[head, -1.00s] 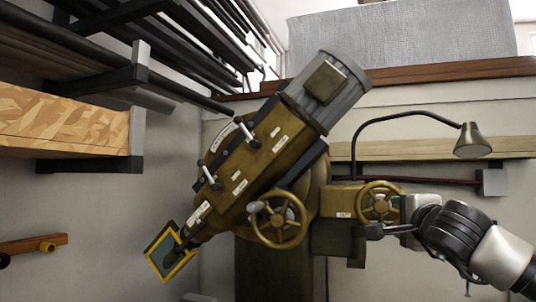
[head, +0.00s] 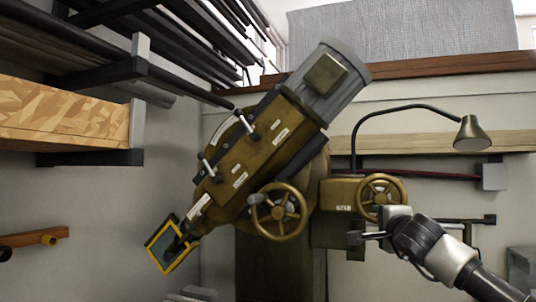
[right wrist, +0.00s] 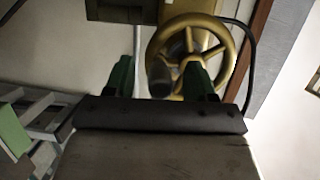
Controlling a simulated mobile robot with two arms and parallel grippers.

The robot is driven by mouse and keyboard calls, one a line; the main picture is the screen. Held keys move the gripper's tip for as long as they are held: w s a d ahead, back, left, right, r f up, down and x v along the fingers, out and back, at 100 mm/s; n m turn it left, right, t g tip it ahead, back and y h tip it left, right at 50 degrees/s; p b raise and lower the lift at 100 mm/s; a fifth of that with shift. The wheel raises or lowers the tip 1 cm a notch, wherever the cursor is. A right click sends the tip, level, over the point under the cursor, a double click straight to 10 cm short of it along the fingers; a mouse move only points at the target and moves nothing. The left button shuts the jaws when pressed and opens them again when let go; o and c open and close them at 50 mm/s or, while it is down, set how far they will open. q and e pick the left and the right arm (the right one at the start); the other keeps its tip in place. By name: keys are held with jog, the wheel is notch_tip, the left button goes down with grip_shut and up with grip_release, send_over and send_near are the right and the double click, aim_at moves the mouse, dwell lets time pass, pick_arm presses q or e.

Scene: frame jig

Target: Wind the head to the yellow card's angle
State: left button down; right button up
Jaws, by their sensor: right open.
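The machine's olive-brass head (head: 262,140) is tilted, with its grey motor end up to the right and its spindle end down to the left. A yellow-framed dark panel (head: 168,250) is at the spindle end; I cannot tell whether it is the yellow card. One brass handwheel (head: 279,212) is on the front, and a second handwheel (head: 380,198) is to its right. My right gripper (head: 358,238) is just below the second handwheel. In the right wrist view, its green fingers (right wrist: 160,78) are open, with a spoked wheel (right wrist: 190,28) and a dark knob between them. My left gripper is not in view.
Racks of dark bars and a wooden board (head: 65,118) stand at the left. A wall ledge (head: 440,145) runs behind the machine.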

dwell(0.4)
jog(key=shift+b, duration=0.35)
grip_shut()
dwell(0.4)
